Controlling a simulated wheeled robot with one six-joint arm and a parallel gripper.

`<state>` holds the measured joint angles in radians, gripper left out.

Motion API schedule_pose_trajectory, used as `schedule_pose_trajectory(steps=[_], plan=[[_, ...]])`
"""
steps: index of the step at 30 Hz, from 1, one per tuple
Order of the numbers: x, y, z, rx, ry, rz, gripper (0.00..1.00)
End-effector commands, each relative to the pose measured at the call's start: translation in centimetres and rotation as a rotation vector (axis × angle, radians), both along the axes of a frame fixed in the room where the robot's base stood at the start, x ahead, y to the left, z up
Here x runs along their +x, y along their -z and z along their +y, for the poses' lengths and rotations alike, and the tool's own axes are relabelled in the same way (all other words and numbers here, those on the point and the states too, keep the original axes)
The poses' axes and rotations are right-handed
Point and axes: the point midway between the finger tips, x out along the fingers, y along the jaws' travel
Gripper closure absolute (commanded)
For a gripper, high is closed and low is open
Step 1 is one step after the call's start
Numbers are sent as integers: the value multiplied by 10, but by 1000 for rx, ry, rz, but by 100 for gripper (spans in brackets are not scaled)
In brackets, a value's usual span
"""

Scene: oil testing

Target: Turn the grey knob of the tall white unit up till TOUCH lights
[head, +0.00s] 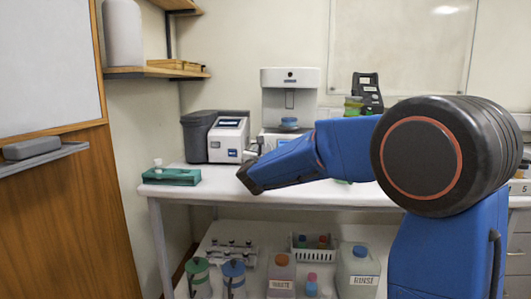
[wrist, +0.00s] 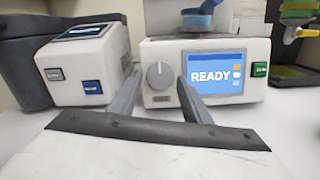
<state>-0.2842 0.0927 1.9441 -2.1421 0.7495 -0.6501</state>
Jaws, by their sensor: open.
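The tall white unit (head: 290,92) stands on the white bench in the head view. Its lower front shows in the wrist view (wrist: 260,50), with a blue screen (wrist: 214,75) reading READY. The grey knob (wrist: 160,75) is on the front, left of the screen, with a pale pointer mark standing about upright. My gripper (wrist: 158,94) is open, its two fingers on either side of the knob in the picture. I cannot tell whether they touch it. In the head view my blue arm hides part of the unit's base, and the knob is hidden. I see no lit TOUCH sign.
A grey and white device (wrist: 85,65) stands close on the left. A green button (wrist: 260,69) is right of the screen. A blue-topped item (head: 289,122) sits on the unit's ledge. A green tray (head: 172,177) lies at the bench's left end, with bare bench between.

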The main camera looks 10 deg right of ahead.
Motion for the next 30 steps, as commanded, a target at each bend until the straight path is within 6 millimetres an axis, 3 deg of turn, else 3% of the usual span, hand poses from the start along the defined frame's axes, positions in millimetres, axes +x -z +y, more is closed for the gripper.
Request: schedule_pose_trajectory(steps=[6,14,15,18,19,30], plan=[[13,0,-5,0,1,-1,56],[14,0,-5,0,1,0,56],[14,0,-5,0,1,0,58],[14,0,-5,0,1,0,82],[14,0,-5,0,1,0,86],[14,1,-4,42,11,-13,86]])
